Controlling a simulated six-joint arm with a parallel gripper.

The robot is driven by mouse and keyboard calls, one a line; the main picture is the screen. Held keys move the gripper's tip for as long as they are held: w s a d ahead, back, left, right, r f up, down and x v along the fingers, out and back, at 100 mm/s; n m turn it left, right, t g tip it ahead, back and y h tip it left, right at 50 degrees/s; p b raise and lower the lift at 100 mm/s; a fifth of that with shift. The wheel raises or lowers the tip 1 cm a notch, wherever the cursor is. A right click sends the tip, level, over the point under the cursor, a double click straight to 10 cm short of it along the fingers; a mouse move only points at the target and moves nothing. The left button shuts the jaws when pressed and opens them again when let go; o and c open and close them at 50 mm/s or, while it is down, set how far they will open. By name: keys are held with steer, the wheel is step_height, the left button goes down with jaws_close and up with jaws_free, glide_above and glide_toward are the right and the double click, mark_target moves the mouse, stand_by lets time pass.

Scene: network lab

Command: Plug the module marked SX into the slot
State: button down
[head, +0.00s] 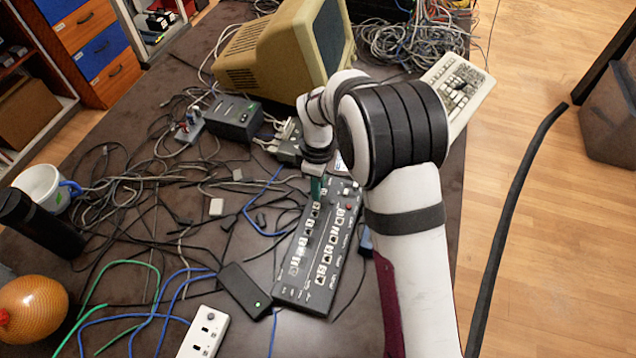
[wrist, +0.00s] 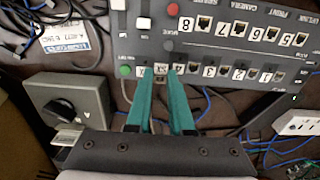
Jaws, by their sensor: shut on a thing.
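The grey panel with several slots (head: 322,250) lies on the dark table, and its slot row faces the top of the wrist view (wrist: 225,58). My gripper (head: 317,192) is at the far end of this panel, with its teal fingers reaching to the slot row in the wrist view (wrist: 161,78). The fingers are shut on a small module (wrist: 161,72), mostly hidden between the tips. Its mark is too small to read surely. The tips are beside the numbered slots. I cannot tell whether the module is inside a slot or just in front of it.
Black and blue cables (head: 150,185) tangle left of the panel. A black adapter (head: 245,290) and a white power strip (head: 203,332) lie near its front end. A beige monitor (head: 285,50) and a keyboard (head: 456,92) stand behind. A dark box with a knob (wrist: 68,108) is left in the wrist view.

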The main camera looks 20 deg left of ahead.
steer(key=c, duration=0.7)
jaws_free()
step_height(320, 180, up, 16)
steer(key=shift+f, duration=0.15)
